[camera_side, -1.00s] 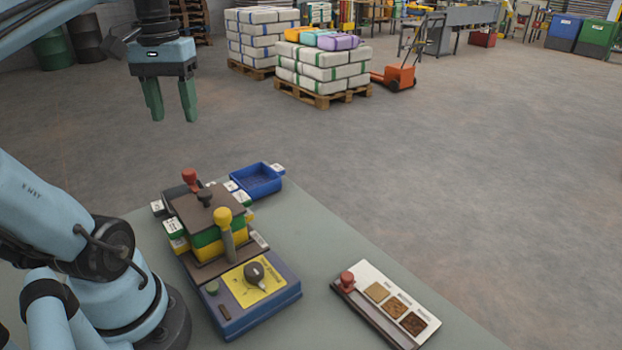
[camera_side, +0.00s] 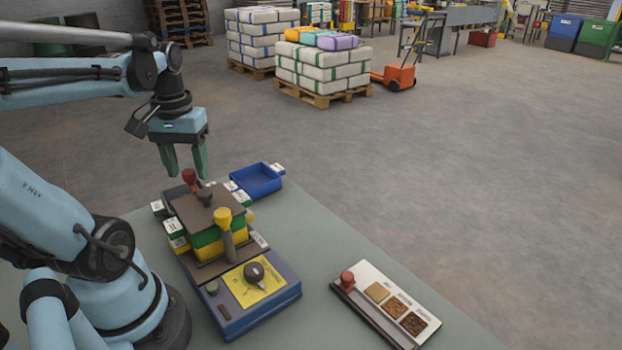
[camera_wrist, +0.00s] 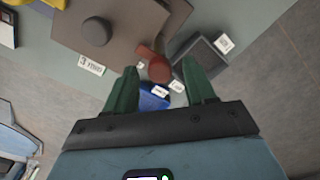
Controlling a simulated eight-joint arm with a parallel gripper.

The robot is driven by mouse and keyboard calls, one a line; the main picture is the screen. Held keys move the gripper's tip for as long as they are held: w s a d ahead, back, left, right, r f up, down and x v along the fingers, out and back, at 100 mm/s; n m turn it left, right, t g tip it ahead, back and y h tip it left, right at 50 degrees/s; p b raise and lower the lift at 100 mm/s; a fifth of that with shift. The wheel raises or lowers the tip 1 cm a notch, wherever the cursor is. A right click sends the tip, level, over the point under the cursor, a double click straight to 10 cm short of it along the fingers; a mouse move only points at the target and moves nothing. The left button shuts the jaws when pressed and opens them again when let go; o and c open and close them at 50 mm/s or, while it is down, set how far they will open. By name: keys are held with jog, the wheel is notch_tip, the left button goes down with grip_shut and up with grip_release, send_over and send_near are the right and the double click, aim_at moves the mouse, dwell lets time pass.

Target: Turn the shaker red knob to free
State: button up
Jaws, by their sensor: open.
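The shaker (camera_side: 215,235) stands on the table, with stacked green and yellow trays under a brown top plate. Its red knob (camera_side: 189,175) stands at the back left. In the wrist view the red knob (camera_wrist: 158,68) has a short arm and appears between my fingertips. My gripper (camera_side: 186,163) is open and empty, pointing down over the back of the shaker, with its fingertips close to the knob's top in the side view. The wrist view also shows both fingers (camera_wrist: 160,78) spread apart. Whether they touch the knob I cannot tell.
A black knob (camera_side: 205,197) and a yellow-topped lever (camera_side: 223,217) stand in front of the red knob. A blue bin (camera_side: 258,179) sits behind. A dial (camera_side: 254,272) is on the front panel. A sample board (camera_side: 386,305) with another red knob lies at right, with bare table between.

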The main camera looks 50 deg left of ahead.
jog(key=shift+f, duration=0.15)
grip_shut()
